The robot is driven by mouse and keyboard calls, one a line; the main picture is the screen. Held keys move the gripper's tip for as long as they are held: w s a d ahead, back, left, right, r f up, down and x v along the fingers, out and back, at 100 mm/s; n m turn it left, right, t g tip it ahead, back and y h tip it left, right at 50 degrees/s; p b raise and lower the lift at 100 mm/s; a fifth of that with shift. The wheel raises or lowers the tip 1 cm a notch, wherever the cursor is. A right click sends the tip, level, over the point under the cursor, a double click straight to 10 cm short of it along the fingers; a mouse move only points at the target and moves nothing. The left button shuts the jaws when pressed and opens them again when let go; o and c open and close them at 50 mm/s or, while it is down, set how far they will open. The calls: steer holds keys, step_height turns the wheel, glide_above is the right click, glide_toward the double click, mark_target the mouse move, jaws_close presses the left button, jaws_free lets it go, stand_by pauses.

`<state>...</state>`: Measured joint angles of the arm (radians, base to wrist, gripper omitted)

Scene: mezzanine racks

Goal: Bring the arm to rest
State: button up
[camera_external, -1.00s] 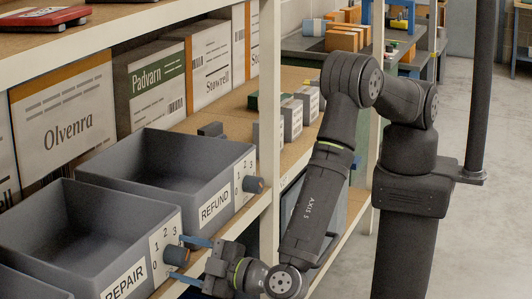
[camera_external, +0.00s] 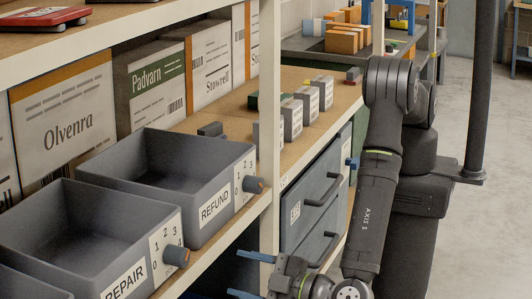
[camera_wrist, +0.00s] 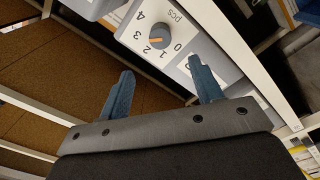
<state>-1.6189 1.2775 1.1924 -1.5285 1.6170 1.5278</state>
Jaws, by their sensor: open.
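My gripper (camera_external: 250,275) is low at the bottom middle of the external view, in front of the shelf edge. Its two blue fingers point left and stand apart with nothing between them. In the wrist view my gripper (camera_wrist: 160,88) also shows open and empty. Beyond its fingertips is a dial (camera_wrist: 157,40) on a white numbered plate.
A REPAIR bin (camera_external: 70,212) and a REFUND bin (camera_external: 165,150), each with a dial, stand on the shelf to the left. A grey drawer unit (camera_external: 312,200) with handles is beside my arm. Several grey blocks (camera_external: 292,118) stand on the shelf. The floor at right (camera_external: 505,200) is clear.

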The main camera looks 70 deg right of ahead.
mark_target(186, 259)
steer(key=w, duration=1.3)
steer(key=shift+w+r, duration=0.1)
steer(key=shift+w, duration=0.2)
steer(key=shift+w+n, duration=0.2)
steer(key=shift+n, duration=0.1)
steer(key=n, duration=1.2)
steer(key=shift+r+n, duration=0.1)
steer(key=shift+n, duration=2.3)
